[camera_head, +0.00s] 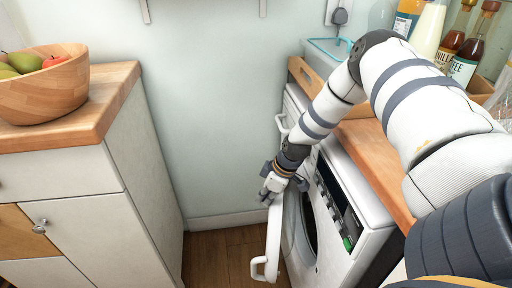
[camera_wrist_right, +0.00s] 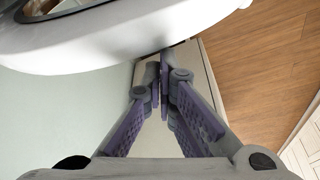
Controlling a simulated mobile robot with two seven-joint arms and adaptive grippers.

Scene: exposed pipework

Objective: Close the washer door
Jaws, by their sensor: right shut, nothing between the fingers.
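The white washer (camera_head: 372,222) stands under the wooden counter on the right, with a dark control panel on its front. Its white door (camera_head: 274,236) is swung open and seen nearly edge-on, with a loop handle (camera_head: 260,270) at its lower end. The dark drum opening shows behind the door. My right gripper (camera_head: 268,196) is at the door's upper end; in the right wrist view its fingertips (camera_wrist_right: 163,72) are together and empty, close to a curved white surface that looks like the door (camera_wrist_right: 110,48). I cannot tell if they touch. My left gripper is not in view.
A white cabinet (camera_head: 85,205) with a wooden top stands at left, holding a wooden fruit bowl (camera_head: 45,92). The wooden counter (camera_head: 372,160) at right carries a crate and several bottles (camera_head: 430,32). Wooden floor (camera_head: 225,255) is clear between cabinet and washer.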

